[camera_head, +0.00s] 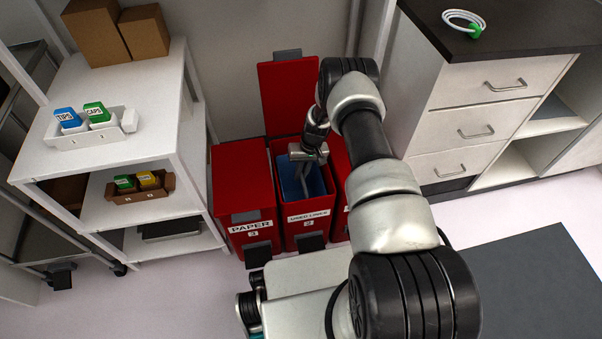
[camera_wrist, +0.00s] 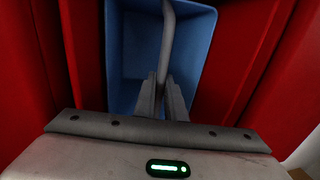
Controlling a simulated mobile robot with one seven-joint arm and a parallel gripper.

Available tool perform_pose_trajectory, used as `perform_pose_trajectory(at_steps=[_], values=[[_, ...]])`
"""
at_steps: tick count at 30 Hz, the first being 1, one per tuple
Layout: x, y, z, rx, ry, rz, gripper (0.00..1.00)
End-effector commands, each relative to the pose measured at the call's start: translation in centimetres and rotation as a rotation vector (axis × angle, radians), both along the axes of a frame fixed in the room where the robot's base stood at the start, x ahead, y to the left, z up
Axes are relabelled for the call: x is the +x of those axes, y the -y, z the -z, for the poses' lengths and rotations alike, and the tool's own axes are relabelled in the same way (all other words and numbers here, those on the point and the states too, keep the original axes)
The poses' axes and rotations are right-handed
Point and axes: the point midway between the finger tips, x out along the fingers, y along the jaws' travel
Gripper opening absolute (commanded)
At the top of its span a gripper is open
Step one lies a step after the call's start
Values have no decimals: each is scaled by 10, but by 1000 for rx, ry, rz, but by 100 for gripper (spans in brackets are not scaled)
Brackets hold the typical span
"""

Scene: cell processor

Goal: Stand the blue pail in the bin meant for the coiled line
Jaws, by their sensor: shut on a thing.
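The blue pail (camera_head: 317,181) is inside the middle red bin (camera_head: 305,232), whose label appears to read "USED LINES 2". The bin's lid (camera_head: 287,100) stands open at the back. My gripper (camera_head: 305,171) reaches down into the bin opening and is shut on the pail's grey handle. In the wrist view the pail (camera_wrist: 191,50) is below my gripper (camera_wrist: 163,92), with red walls on both sides. The pail looks roughly upright; its base is hidden, so I cannot tell whether it rests on the bin floor. The coiled white line (camera_head: 463,22) with a green clip lies on the dark counter at right.
The closed red "PAPER 3" bin (camera_head: 243,190) stands left. Another red bin (camera_head: 340,165) stands right, partly behind my arm. A white shelf cart (camera_head: 70,165) holds boxes and small coloured containers. A drawer cabinet (camera_head: 470,120) is at right.

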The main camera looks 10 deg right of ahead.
Motion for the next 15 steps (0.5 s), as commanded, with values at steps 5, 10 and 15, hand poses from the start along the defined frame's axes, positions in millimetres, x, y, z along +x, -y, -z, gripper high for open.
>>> perform_pose_trajectory(at_steps=[5,10,15], values=[[0,0,5,0,0,0,0],[0,0,7,0,0,0,25],[0,0,7,0,0,0,32]])
